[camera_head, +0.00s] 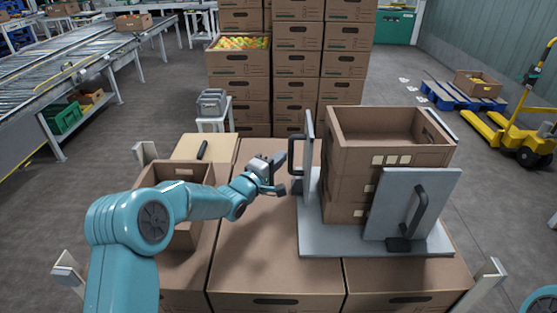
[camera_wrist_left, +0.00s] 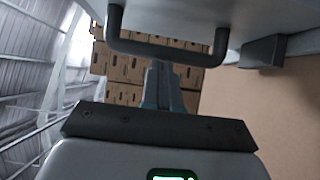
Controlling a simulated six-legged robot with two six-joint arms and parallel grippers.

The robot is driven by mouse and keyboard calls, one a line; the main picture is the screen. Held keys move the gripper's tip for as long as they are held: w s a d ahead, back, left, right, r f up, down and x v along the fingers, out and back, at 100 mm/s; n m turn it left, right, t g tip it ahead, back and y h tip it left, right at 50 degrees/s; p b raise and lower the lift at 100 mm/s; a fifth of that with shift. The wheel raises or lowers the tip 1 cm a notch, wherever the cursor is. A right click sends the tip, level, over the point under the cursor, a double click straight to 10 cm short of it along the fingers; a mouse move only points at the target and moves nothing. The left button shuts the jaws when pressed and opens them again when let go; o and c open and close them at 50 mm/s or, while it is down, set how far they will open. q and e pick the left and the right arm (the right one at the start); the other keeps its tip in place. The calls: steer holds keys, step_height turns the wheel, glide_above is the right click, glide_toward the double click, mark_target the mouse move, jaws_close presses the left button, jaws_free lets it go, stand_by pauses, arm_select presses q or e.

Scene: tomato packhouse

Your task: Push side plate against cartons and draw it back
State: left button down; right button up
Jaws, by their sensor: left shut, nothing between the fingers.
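A stack of brown cartons (camera_head: 345,152), the top one open, stands on a grey base plate (camera_head: 312,245). An upright grey side plate (camera_head: 309,130) with a dark handle (camera_head: 297,158) stands at the stack's left. A wider grey plate (camera_head: 445,190) with its own dark handle (camera_head: 418,212) stands at the near side. My left gripper (camera_head: 281,176) is shut and empty, just left of the left plate's handle. In the left wrist view the shut fingers (camera_wrist_left: 164,88) point beneath a dark handle (camera_wrist_left: 165,51); contact is unclear. My right gripper is not in view.
The base plate rests on large cartons (camera_head: 275,270). An open carton (camera_head: 180,170) sits at the left behind my left arm. Tall carton stacks (camera_head: 298,65) stand behind. A yellow pallet truck (camera_head: 520,140) is at the right.

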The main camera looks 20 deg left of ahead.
mark_target(310, 160)
arm_select(q)
steer(key=w+d+b, duration=0.2)
steer(key=d+b, duration=0.1)
steer(key=d, duration=0.6)
steer(key=shift+w+r, duration=0.15)
steer(key=shift+w, duration=0.05)
